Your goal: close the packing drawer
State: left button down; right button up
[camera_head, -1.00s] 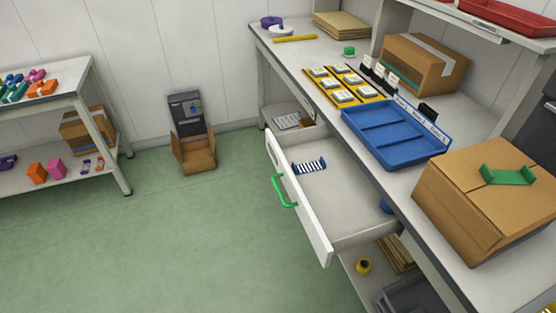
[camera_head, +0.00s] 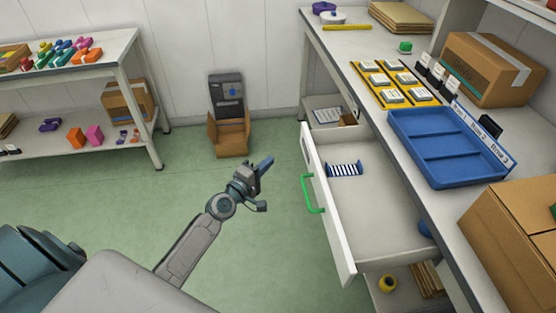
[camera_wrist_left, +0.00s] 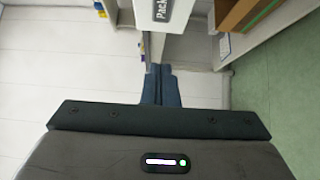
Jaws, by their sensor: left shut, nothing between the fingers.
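The packing drawer (camera_head: 383,227) is pulled out from under the bench. My left gripper (camera_head: 268,162) is shut and empty, in the air to the left of the drawer front and apart from the handle. In the left wrist view its dark fingers (camera_wrist_left: 160,72) are together, below a white panel (camera_wrist_left: 163,12) with a label partly reading "Pack". The handle does not show in that view. My right gripper is not in view.
The bench (camera_head: 356,52) holds a blue tray (camera_head: 470,181), yellow trays with white blocks, and cardboard boxes (camera_head: 520,235). A shelf table (camera_head: 140,70) stands at left. An open carton (camera_head: 229,139) is by the wall. The green floor left of the drawer is clear.

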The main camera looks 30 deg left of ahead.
pick_arm(q)
send_near(303, 140)
jog(key=w+a, duration=0.2)
jog(key=w, duration=0.2)
jog(key=w+d, duration=0.2)
jog(key=d, duration=0.1)
jog(key=shift+f+p, duration=0.25)
jog(key=shift+p, duration=0.15)
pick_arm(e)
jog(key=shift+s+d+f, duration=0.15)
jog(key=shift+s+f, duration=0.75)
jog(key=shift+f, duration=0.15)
pick_arm(q)
jog(key=shift+w, duration=0.1)
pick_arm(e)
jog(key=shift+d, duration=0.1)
